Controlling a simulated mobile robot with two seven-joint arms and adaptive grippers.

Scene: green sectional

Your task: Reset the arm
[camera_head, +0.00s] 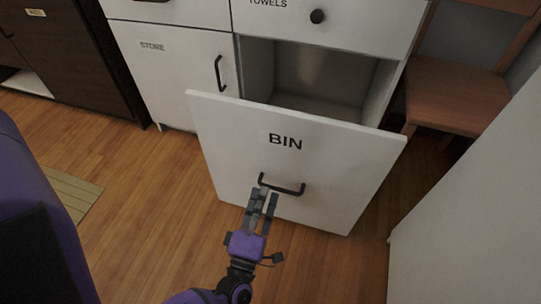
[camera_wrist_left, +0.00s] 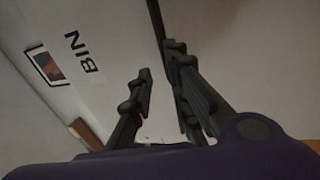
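My left gripper (camera_head: 262,195) reaches up from the bottom of the head view to the BIN drawer's dark handle (camera_head: 282,188). Its two fingers are apart, with a gap between them in the left wrist view (camera_wrist_left: 158,65). The fingertips are at or just in front of the handle's left part; I cannot tell whether they touch it. The white BIN drawer front (camera_head: 330,165) stands out from the cabinet, and its open inside shows behind it. The BIN label (camera_wrist_left: 85,52) also shows in the wrist view. My right gripper is not in view.
A white STORE door (camera_head: 180,75) and a closed TOWELS drawer (camera_head: 350,22) adjoin the opening. A wooden chair (camera_head: 455,95) stands behind right. A white panel (camera_head: 470,215) blocks the right side. Wooden floor (camera_head: 150,190) is clear to the left of the drawer.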

